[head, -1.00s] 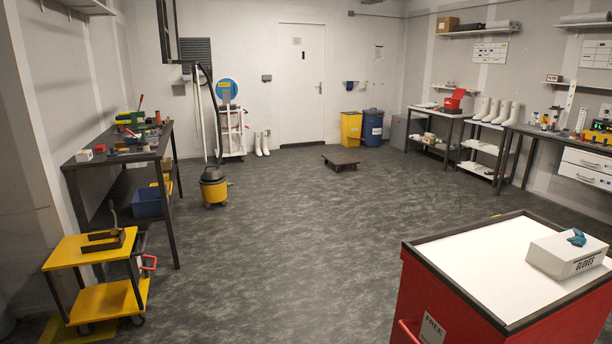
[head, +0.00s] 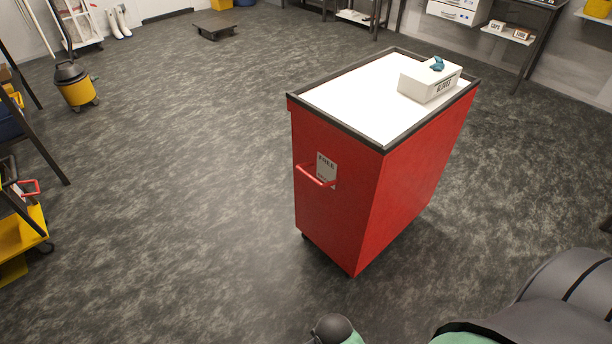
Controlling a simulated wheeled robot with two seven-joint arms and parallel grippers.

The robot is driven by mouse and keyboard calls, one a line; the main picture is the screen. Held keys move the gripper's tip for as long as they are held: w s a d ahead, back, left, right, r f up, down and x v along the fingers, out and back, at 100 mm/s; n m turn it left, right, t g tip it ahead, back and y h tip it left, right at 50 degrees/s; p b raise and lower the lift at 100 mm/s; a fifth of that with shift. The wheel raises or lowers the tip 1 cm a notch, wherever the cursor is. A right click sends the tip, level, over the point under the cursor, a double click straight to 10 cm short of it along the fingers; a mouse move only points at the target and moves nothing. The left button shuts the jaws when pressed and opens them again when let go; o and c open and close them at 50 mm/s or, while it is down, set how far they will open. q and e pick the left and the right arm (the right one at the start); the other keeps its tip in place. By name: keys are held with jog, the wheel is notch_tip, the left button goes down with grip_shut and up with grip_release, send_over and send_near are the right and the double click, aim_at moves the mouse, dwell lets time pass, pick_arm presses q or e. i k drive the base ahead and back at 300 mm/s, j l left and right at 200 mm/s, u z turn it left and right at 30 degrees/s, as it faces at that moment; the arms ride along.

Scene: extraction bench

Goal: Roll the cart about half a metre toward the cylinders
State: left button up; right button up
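A red cart (head: 335,222) with a white top and dark rim stands on the floor right of centre in the head view. It has a red handle (head: 315,176) on its near left end, beside a tag that reads "FREE" (head: 327,168). A white box of gloves (head: 428,84) with a teal glove poking out sits on its top. Part of a yellow trolley (head: 25,235) shows at the left edge. No cylinders can be made out. Neither of my grippers is in view; only parts of my own body show at the bottom right, apart from the cart.
A low dark dolly (head: 214,28) sits at the back. Benches line the back right. The floor left of and in front of the red cart is clear.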

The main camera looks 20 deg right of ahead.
aim_at(388, 152)
jog(key=i+l+u, duration=0.2)
jog(key=l, duration=1.35)
jog(key=l+u, duration=0.25)
jog(key=l, duration=1.25)
jog(key=l+u, duration=0.15)
jog(key=l, duration=0.8)
jog(key=l+u, duration=0.2)
jog(key=l, duration=0.7)
jog(key=k+l+u, duration=0.15)
jog(key=l, duration=0.8)
jog(key=l+u, duration=0.2)
jog(key=l, duration=1.6)
jog(key=k, duration=0.5)
